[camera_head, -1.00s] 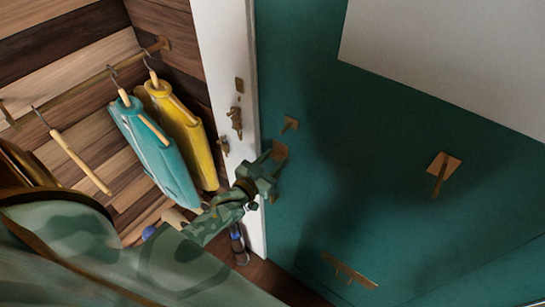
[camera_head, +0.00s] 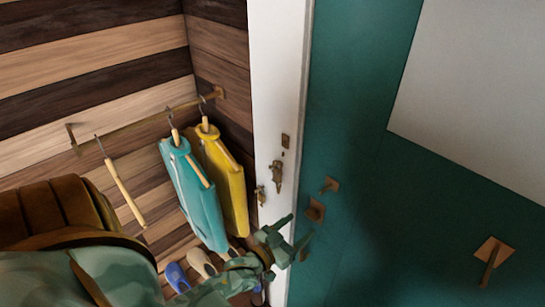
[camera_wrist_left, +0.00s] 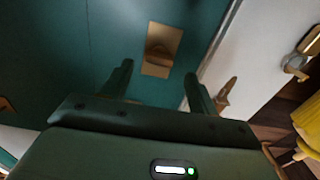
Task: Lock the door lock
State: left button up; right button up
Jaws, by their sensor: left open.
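The teal door (camera_head: 350,130) has a brass lock plate (camera_head: 315,210) near its left edge. In the left wrist view the plate (camera_wrist_left: 172,38) has a brown turn piece (camera_wrist_left: 156,52) at its middle. My left gripper (camera_head: 297,233) is open and empty, just below and left of the plate in the head view. In the left wrist view its two fingers (camera_wrist_left: 158,72) point toward the plate, which lies between and beyond the tips. No contact shows. The right gripper is out of view.
A smaller brass fitting (camera_head: 330,185) sits above the plate, and a handle (camera_head: 490,255) is farther right. Teal (camera_head: 195,195) and yellow (camera_head: 226,180) garments hang at the left, above shoes (camera_head: 201,263).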

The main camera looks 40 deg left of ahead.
pick_arm(q)
jog(key=s+b, duration=0.1)
jog(key=s, duration=1)
jog(key=shift+s+a, duration=0.15)
jog(key=shift+a, duration=0.3)
jog(key=s+d+f+m+g+b, duration=0.1)
jog(key=s+f+g+b, duration=0.4)
jog(key=f, duration=1.3)
jog(key=s+d+f+m+g+b, duration=0.1)
jog(key=s+f+g+b, duration=0.5)
jog(key=s+f, duration=0.8)
jog(key=s+d+f+m+g+y+b, duration=0.1)
jog(key=s+f+g+b, duration=0.5)
jog(key=f, duration=1.6)
jog(key=s+d+b, duration=0.1)
jog(key=s, duration=0.3)
jog(key=shift+d+b, duration=0.35)
